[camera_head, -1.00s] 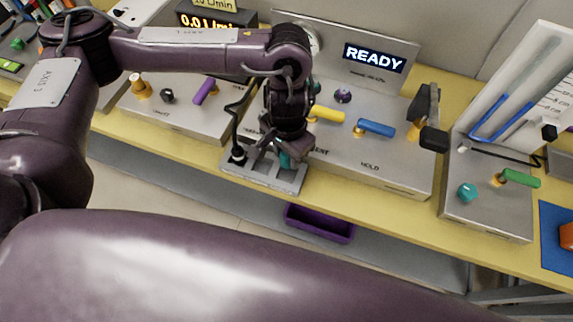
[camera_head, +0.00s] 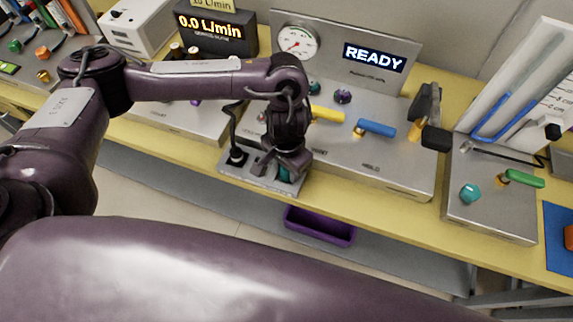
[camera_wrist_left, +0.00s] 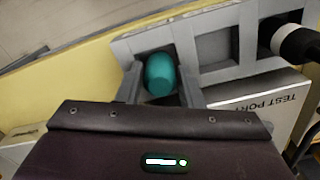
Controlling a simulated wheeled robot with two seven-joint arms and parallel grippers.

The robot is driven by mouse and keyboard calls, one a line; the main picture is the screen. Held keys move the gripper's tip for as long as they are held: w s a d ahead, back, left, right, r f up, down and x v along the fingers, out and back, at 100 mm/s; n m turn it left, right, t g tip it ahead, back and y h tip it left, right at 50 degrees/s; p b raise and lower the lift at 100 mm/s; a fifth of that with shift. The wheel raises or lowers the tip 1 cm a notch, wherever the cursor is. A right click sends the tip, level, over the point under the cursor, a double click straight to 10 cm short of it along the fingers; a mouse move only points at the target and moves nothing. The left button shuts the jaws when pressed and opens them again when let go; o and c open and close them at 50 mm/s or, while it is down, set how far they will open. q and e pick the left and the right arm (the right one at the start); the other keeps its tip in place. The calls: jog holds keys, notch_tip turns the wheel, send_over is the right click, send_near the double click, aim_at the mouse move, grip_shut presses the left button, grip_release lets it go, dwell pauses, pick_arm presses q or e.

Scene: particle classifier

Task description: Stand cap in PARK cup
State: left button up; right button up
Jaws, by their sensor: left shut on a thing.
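My left gripper (camera_head: 275,168) points down over the right-hand end of a grey rack (camera_head: 236,176) at the bench's front edge. It is shut on a small teal cap (camera_head: 284,174). In the left wrist view the cap (camera_wrist_left: 161,73) sits between the two grey fingers, over or in the end square compartment of the rack (camera_wrist_left: 222,77). Whether its base touches the compartment floor is hidden. No PARK lettering is readable, so I cannot confirm which cup this is. My right gripper is out of view.
A black hose plug (camera_head: 237,156) stands in the rack's other end, close to the gripper. Behind is a panel with a yellow handle (camera_head: 327,115), a blue handle (camera_head: 376,128) and a READY display (camera_head: 375,58). A purple bin (camera_head: 320,226) sits below the bench edge.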

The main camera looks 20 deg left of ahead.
pick_arm(q)
jog(key=shift+s+f, duration=0.15)
jog(key=shift+f, duration=0.1)
jog(key=o, duration=0.9)
jog(key=shift+f, duration=0.1)
jog(key=shift+o, duration=0.3)
jog(key=shift+s+a+f, duration=0.1)
jog(key=shift+a, duration=0.05)
jog(key=shift+r, duration=0.2)
notch_tip(320, 180, up, 13)
jog(key=p, duration=0.2)
jog(key=shift+w, duration=0.2)
jog(key=shift+r, duration=0.1)
